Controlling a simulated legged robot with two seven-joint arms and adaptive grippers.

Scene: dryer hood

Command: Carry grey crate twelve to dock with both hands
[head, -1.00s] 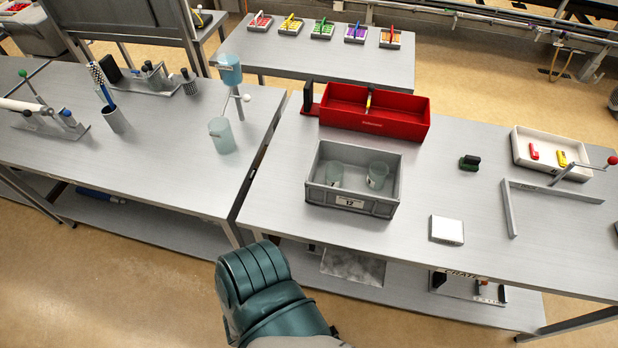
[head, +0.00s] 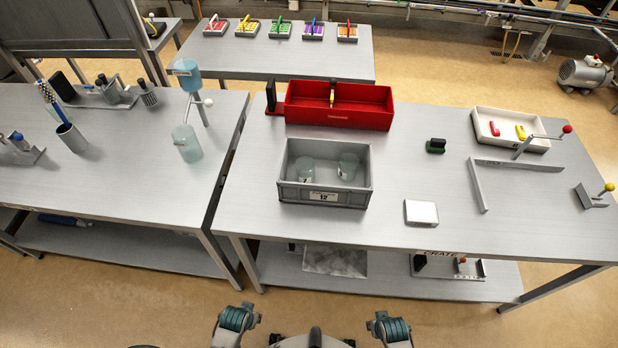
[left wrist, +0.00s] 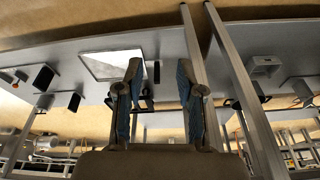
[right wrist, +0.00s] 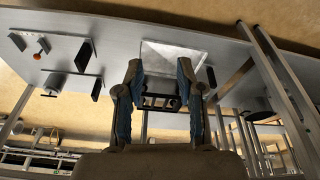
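Grey crate twelve (head: 322,194) sits upright on the right-hand table, with two translucent beakers inside. An L-shaped metal rail (head: 533,167) lies to its right and may be the dock; a CRATE label (head: 440,253) shows at the table's front edge. My left gripper (left wrist: 160,75) is open and empty in the left wrist view. My right gripper (right wrist: 160,72) is open and empty in the right wrist view. In the head view, teal parts of my arms show at the bottom, in front of the table and apart from the crate.
A red tray (head: 340,113) stands close behind the crate. A small white block (head: 421,212), a dark green object (head: 436,146) and a white tray (head: 512,137) stand to the right. Two beakers, one on a stand, are on the left table (head: 120,190). A gap separates the tables.

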